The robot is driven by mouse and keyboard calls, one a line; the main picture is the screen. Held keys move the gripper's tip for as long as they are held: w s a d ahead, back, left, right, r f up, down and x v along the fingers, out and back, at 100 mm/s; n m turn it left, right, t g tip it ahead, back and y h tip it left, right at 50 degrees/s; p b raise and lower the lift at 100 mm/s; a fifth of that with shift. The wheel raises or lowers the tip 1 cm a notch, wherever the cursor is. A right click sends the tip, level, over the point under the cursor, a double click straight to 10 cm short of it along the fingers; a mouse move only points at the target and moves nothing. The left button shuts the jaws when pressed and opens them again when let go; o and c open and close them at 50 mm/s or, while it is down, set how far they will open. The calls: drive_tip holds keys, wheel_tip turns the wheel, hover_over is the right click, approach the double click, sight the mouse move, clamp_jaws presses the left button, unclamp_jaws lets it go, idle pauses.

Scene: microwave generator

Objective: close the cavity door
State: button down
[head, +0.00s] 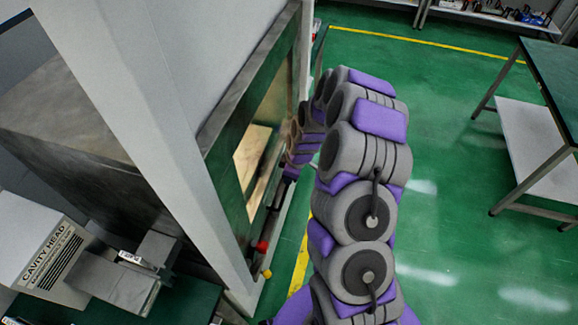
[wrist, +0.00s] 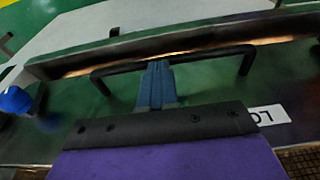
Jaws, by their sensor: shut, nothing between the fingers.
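My gripper (wrist: 157,68) is shut and empty in the wrist view, its blue fingers together. The fingertips overlap the middle of a black bar handle (wrist: 215,57); I cannot tell whether they touch it. The handle is on a dark green panel (wrist: 210,85), which looks like the cavity door, with part of a white label (wrist: 268,117) on it. In the head view a green-framed panel (head: 228,165) with a warm-lit window or opening (head: 257,150) stands at the cabinet. My arm reaches along it and hides the gripper. How far the door stands open is unclear.
The grey cabinet (head: 112,75) fills the left of the head view, with a box marked CAVITY HEAD (head: 42,250) at lower left. Red and yellow knobs (head: 262,247) sit low by the cabinet. A table (head: 550,90) stands at right; green floor between is clear.

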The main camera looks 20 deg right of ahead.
sight(275, 142)
drive_tip(key=x, duration=0.3)
drive_tip(key=shift+s+d+f, duration=0.1)
drive_tip(key=shift+s+d, duration=0.1)
drive_tip(key=shift+s+f+b, duration=0.1)
drive_tip(key=shift+s+b, duration=0.05)
drive_tip(key=shift+b, duration=0.15)
drive_tip(key=shift+s+f, duration=0.1)
drive_tip(key=shift+s, duration=0.1)
drive_tip(key=shift+a, duration=0.15)
drive_tip(key=shift+w+r, duration=0.15)
drive_tip(key=shift+r, duration=0.2)
drive_tip(key=w+a+p+v, duration=0.1)
drive_tip(key=v, duration=1.2)
drive_tip(key=shift+w+r+p, duration=0.15)
drive_tip(key=shift+r+p, duration=0.25)
drive_tip(key=shift+r, duration=0.05)
